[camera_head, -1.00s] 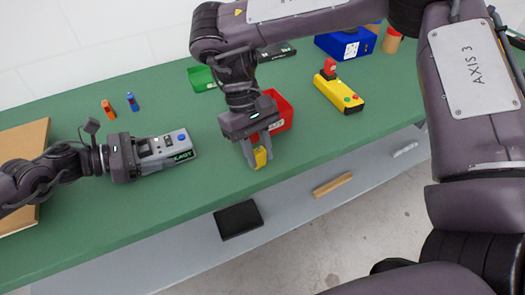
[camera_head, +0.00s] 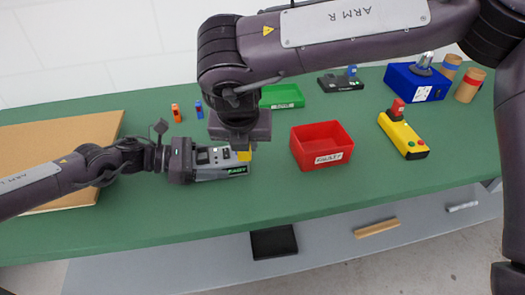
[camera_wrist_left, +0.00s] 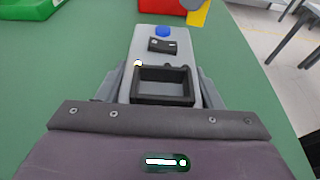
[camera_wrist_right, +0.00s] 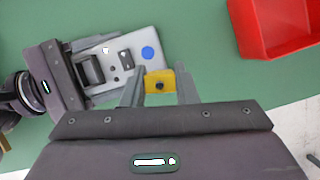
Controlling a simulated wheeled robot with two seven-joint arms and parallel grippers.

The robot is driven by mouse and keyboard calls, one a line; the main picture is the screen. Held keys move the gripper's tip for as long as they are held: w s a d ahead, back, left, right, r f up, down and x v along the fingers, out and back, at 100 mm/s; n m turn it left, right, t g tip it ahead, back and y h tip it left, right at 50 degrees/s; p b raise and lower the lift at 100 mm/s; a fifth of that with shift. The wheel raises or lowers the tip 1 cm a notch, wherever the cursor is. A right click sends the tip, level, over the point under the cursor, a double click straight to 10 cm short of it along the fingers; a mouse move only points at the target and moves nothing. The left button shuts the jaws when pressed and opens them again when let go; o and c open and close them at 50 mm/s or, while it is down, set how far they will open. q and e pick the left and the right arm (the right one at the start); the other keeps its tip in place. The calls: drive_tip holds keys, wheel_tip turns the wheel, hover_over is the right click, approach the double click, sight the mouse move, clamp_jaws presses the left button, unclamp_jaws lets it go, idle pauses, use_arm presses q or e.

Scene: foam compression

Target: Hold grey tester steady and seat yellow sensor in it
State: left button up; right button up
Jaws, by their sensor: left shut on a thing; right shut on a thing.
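The grey tester (camera_head: 236,171) lies on the green table, with a blue button (camera_wrist_right: 148,53) and a black square socket (camera_wrist_left: 163,85) on top. My left gripper (camera_wrist_left: 163,78) is shut on its sides at the socket end. The socket looks empty in the left wrist view. My right gripper (camera_wrist_right: 158,86) is shut on the yellow sensor (camera_wrist_right: 158,80), which has a dark round spot. The sensor also shows in the head view (camera_head: 245,155), close to the tester's button end, and in the left wrist view (camera_wrist_left: 200,13). It is outside the socket.
A red bin (camera_head: 321,147) stands just right of the tester. A green bin (camera_head: 282,97) is behind it. A yellow control box (camera_head: 404,137) and a blue box (camera_head: 415,82) stand farther right. A cardboard sheet (camera_head: 60,140) lies at left. The table front is clear.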

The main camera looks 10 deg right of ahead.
drive_tip(key=a+n+y, duration=0.1)
drive_tip(key=n, duration=0.2)
drive_tip(key=w+a+r+n+y, duration=0.1)
drive_tip(key=n, duration=0.1)
drive_tip(key=a+r+n+y, duration=0.1)
drive_tip(key=n, duration=0.2)
drive_tip(key=shift+w+a+n, duration=0.3)
drive_tip(key=shift+w, duration=0.1)
drive_tip(key=a+n+g, duration=0.1)
drive_tip(key=n, duration=0.2)
drive_tip(key=w+a+r+n+g+y, duration=0.1)
drive_tip(key=a+n, duration=0.1)
drive_tip(key=n, duration=0.1)
drive_tip(key=a+r+n+g+y, duration=0.1)
drive_tip(key=n, duration=0.2)
drive_tip(key=shift+w+a+r, duration=0.15)
drive_tip(key=shift+w+a, duration=0.05)
drive_tip(key=shift+a, duration=0.05)
drive_tip(key=a+n+g, duration=0.1)
drive_tip(key=n, duration=0.2)
hover_over(196, 154)
drive_tip(key=d, duration=0.1)
drive_tip(key=shift+d+f+y, duration=0.2)
drive_tip(key=shift+f+y, duration=0.1)
drive_tip(key=shift+f, duration=1.55)
drive_tip(key=shift+f, duration=1)
drive_tip(key=o, duration=1)
drive_tip(key=shift+r, duration=0.15)
